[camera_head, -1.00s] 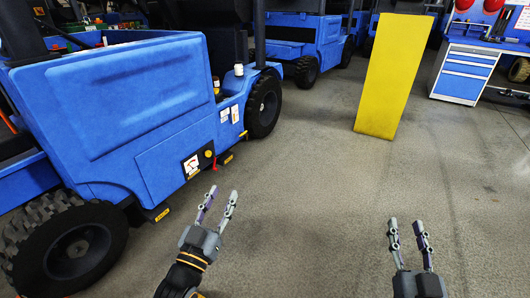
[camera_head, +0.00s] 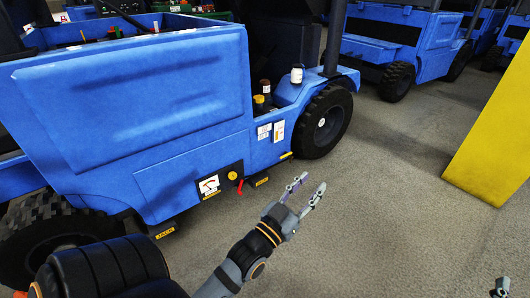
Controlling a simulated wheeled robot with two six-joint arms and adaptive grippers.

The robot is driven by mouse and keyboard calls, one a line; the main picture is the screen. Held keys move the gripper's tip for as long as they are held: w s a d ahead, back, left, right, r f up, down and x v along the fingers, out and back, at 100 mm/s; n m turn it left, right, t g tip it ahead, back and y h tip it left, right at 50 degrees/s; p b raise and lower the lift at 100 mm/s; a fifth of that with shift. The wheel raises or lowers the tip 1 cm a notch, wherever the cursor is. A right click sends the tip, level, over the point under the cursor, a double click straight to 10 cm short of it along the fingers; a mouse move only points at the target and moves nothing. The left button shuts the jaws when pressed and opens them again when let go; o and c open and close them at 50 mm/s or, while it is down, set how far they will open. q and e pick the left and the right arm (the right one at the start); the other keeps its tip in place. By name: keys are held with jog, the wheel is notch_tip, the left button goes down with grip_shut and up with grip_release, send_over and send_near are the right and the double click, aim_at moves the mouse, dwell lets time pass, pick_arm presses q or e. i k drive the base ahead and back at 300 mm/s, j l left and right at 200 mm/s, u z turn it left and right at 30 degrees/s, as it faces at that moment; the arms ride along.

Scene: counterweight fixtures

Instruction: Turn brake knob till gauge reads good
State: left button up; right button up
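A white gauge (camera_head: 209,185) with a red needle sits on a dark panel low on the side of a blue forklift (camera_head: 130,100). A round yellow knob (camera_head: 232,176) is just right of the gauge. A small red lever (camera_head: 240,186) hangs beside the knob. The gauge reading is too small to tell. My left gripper (camera_head: 305,191) is open and empty, to the right of the knob and apart from it, over the floor. My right gripper (camera_head: 502,285) shows only as a tip at the bottom right corner; its finger opening cannot be told.
A yellow pillar (camera_head: 500,125) stands at the right. The forklift's front wheel (camera_head: 322,122) is beyond my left gripper. A white bottle (camera_head: 296,75) stands on the forklift. Other blue forklifts (camera_head: 405,40) are behind. The grey floor (camera_head: 400,220) between is clear.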

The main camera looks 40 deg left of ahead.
aim_at(233, 174)
jog(key=i+u, duration=0.1)
jog(key=i, duration=0.4)
jog(key=i+l+u, duration=0.1)
jog(key=i, duration=0.45)
jog(key=i+l+u, duration=0.1)
jog(key=i, duration=0.4)
